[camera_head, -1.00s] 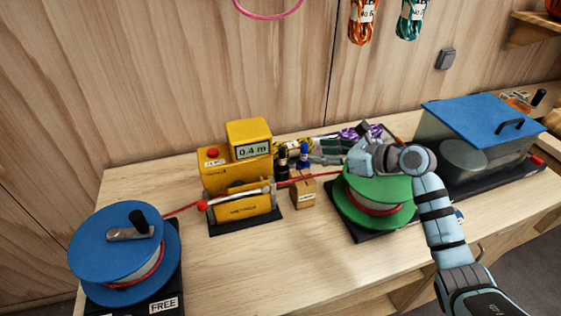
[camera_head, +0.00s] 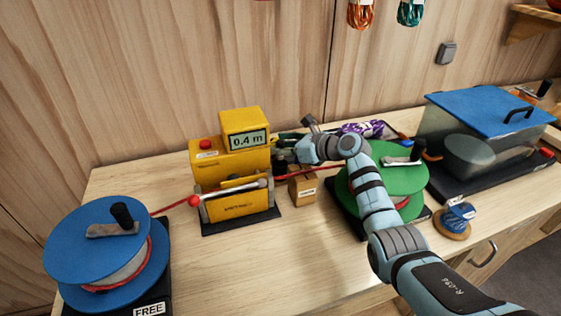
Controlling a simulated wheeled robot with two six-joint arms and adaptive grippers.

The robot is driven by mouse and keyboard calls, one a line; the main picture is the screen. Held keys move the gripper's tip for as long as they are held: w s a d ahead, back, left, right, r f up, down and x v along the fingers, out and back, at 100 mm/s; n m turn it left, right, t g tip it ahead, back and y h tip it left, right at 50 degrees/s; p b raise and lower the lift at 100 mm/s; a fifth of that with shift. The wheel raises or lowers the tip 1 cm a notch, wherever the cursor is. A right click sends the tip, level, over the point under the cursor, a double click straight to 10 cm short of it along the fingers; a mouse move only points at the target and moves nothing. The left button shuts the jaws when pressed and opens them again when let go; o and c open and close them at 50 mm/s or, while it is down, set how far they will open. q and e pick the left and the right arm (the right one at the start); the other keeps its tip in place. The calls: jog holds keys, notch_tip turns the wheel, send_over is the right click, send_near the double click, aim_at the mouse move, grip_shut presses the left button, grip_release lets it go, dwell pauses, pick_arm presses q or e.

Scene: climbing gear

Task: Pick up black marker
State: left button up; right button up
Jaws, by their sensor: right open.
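The black marker (camera_head: 280,168) stands upright just right of the yellow meter, behind the small cardboard box; only its dark lower part shows. My right gripper (camera_head: 282,147) reaches in from the right, with its fingers over the marker's upper part and close beside the yellow meter. It is open. The fingers and wrist hide the marker's top, and I cannot tell whether they touch it. My left gripper is not in view.
The yellow meter (camera_head: 206,170) reads 0.4 m. A red rope runs past the cardboard box (camera_head: 303,188) between the blue reel (camera_head: 80,240) and green reel (camera_head: 400,178). A blue-lidded clear bin (camera_head: 480,112) stands right. The front middle of the bench is clear.

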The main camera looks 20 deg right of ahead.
jog(key=shift+w+a+f, duration=0.1)
jog(key=shift+w+a, duration=0.05)
jog(key=shift+w, duration=0.1)
jog(key=shift+s, duration=0.1)
grip_shut()
